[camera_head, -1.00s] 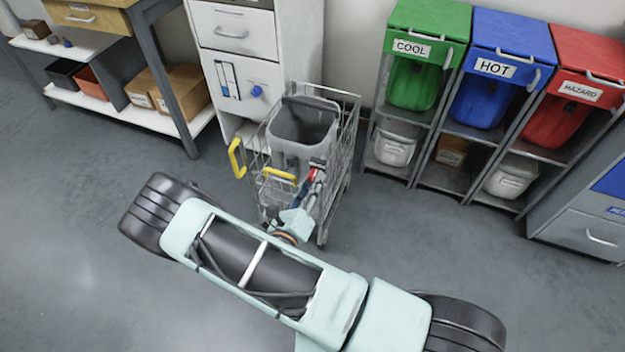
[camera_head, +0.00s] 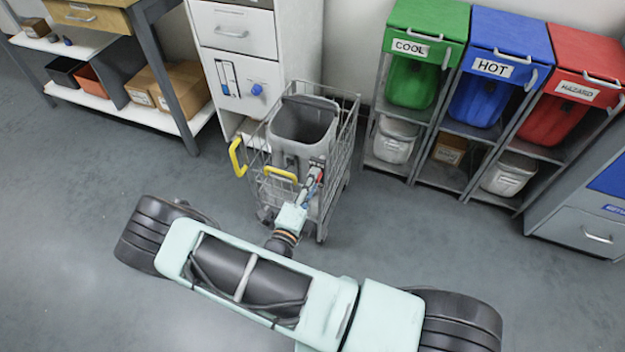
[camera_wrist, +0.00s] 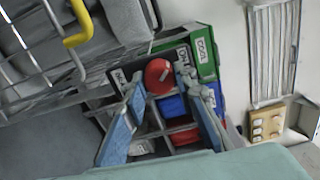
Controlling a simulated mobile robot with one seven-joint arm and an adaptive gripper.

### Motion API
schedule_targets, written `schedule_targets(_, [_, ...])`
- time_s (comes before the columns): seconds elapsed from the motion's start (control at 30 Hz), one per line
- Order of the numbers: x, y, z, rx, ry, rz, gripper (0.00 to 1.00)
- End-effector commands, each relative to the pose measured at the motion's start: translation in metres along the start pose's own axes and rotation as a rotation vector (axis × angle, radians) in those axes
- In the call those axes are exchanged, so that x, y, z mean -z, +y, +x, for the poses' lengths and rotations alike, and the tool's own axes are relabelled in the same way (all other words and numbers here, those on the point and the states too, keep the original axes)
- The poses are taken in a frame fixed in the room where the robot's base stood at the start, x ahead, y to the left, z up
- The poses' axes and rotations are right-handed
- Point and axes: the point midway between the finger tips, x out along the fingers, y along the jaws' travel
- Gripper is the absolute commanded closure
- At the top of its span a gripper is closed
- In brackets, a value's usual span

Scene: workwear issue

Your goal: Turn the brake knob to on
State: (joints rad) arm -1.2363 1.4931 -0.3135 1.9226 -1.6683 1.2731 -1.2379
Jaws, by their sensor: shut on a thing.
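The red brake knob (camera_head: 317,170) sits at the front right of a wire cart (camera_head: 349,145). In the wrist view the round red knob (camera_wrist: 158,75) is between the tips of my two blue fingers, with a small pale mark on its face. My gripper (camera_wrist: 160,83) is shut on the knob; it also shows in the head view (camera_head: 312,180). Beside the knob are a dark plate and a pale label (camera_wrist: 182,56) that seems to read ON, upside down. I cannot tell exactly where the knob's mark points.
The cart holds a grey bin (camera_head: 303,125) and has yellow handles (camera_head: 281,174). A white cabinet (camera_head: 238,62) stands behind it. Green (camera_head: 425,35), blue (camera_head: 508,45) and red (camera_head: 585,75) bins stand right. A workbench (camera_head: 140,60) stands left. The floor in front is open.

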Motion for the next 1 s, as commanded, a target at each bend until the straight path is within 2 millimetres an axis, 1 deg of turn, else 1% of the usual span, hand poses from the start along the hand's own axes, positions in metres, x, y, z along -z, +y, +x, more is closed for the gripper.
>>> schedule_targets(0.23, [-0.0002, 0.0001, -0.0002, 0.0, -0.001, -0.054, 0.98])
schedule_targets(0.67, [0.0, 0.0001, -0.0001, 0.0, 0.0, -0.064, 0.98])
schedule_targets(0.7, [0.0, 0.0001, -0.0001, 0.0, -0.001, -0.064, 0.72])
schedule_targets(0.83, [0.0001, 0.0001, -0.0001, 0.0, 0.0, -0.063, 0.58])
schedule_targets(0.87, [0.0001, 0.0001, -0.0001, 0.0, 0.0, -0.063, 0.56])
schedule_targets(1.0, [0.0001, 0.0, 0.0, 0.0, 0.0, -0.062, 0.56])
